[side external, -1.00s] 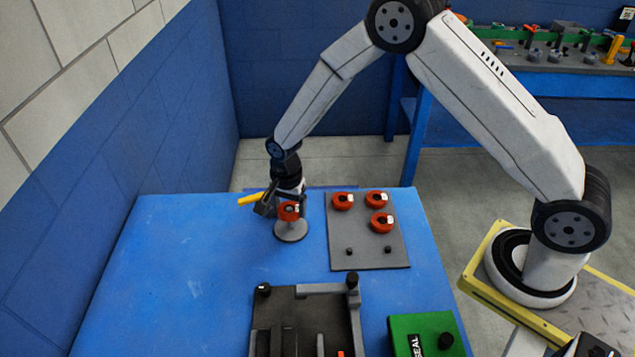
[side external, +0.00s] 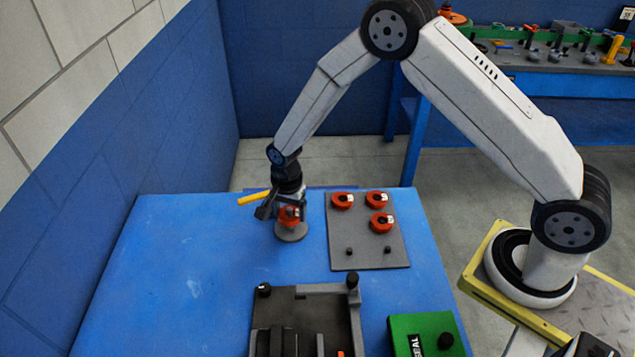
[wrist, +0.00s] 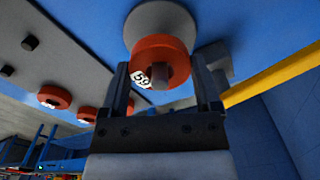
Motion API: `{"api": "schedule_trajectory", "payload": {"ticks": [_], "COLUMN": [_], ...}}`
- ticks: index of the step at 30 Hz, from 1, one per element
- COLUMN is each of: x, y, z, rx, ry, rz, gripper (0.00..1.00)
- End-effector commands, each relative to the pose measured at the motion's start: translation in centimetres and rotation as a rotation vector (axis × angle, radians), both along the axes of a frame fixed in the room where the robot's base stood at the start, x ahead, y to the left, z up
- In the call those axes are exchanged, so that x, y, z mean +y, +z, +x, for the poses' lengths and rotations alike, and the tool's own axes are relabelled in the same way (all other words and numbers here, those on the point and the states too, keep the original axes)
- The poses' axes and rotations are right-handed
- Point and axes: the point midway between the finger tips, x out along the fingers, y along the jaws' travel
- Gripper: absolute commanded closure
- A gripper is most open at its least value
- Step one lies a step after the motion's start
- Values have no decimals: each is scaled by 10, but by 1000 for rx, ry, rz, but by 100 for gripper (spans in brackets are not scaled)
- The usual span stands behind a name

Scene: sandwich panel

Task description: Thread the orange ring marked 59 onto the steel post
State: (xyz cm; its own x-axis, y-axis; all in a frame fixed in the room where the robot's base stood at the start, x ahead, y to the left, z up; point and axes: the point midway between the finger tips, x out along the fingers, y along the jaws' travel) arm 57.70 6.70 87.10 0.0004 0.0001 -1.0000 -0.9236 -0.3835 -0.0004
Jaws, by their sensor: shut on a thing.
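The orange ring (side external: 289,215) is between the fingers of my gripper (side external: 286,207), which is shut on it. In the wrist view, my gripper (wrist: 162,68) has one finger on each side of the ring (wrist: 158,45), and its white tag reads 59. The end of the steel post (wrist: 178,69) shows in the ring's hole, so the ring appears to be around the post. The post's round grey base (side external: 291,234) stands on the blue table, just below the ring. Most of the post is hidden, and I cannot tell whether the ring touches the base.
A grey board (side external: 370,240) to the right holds several other orange rings (side external: 381,222) and dark pegs. A dark fixture (side external: 310,300) and a green box (side external: 428,335) are at the front. A yellow bar (side external: 254,197) is beside my gripper. The table's left side is clear.

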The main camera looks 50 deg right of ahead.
Motion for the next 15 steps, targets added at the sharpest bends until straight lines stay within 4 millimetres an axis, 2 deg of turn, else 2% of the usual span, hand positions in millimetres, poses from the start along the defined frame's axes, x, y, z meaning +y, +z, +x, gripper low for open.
{"api": "schedule_trajectory", "payload": {"ticks": [15], "x": [0], "y": [-9], "z": [0], "rx": [0], "ry": [0], "rz": [0], "gripper": [78]}}
